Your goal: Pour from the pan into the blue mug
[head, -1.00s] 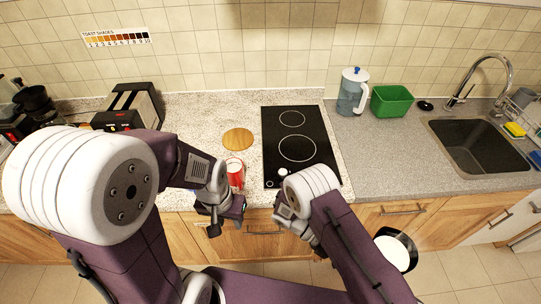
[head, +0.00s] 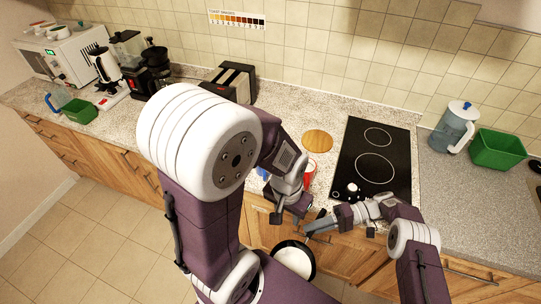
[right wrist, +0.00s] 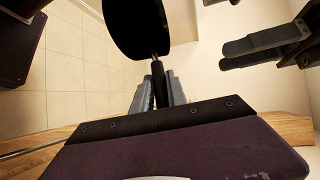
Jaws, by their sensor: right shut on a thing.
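The black pan (head: 294,258) has a pale, whitish inside and hangs in front of the counter, above the floor. My right gripper (head: 318,226) is shut on its handle. In the right wrist view the pan (right wrist: 135,22) is seen from outside, its handle between the fingers (right wrist: 158,92). A small blue patch (head: 262,172), probably the blue mug, shows on the counter, mostly hidden behind my left arm. My left gripper (head: 279,214) is at the counter's front edge, close to the pan; its finger gap is unclear.
A red cup (head: 309,174) stands on the counter beside my left wrist. A round wooden board (head: 317,141) and the black hob (head: 374,150) lie behind. A toaster (head: 232,80), a pitcher (head: 455,128) and a green bin (head: 497,149) stand further off.

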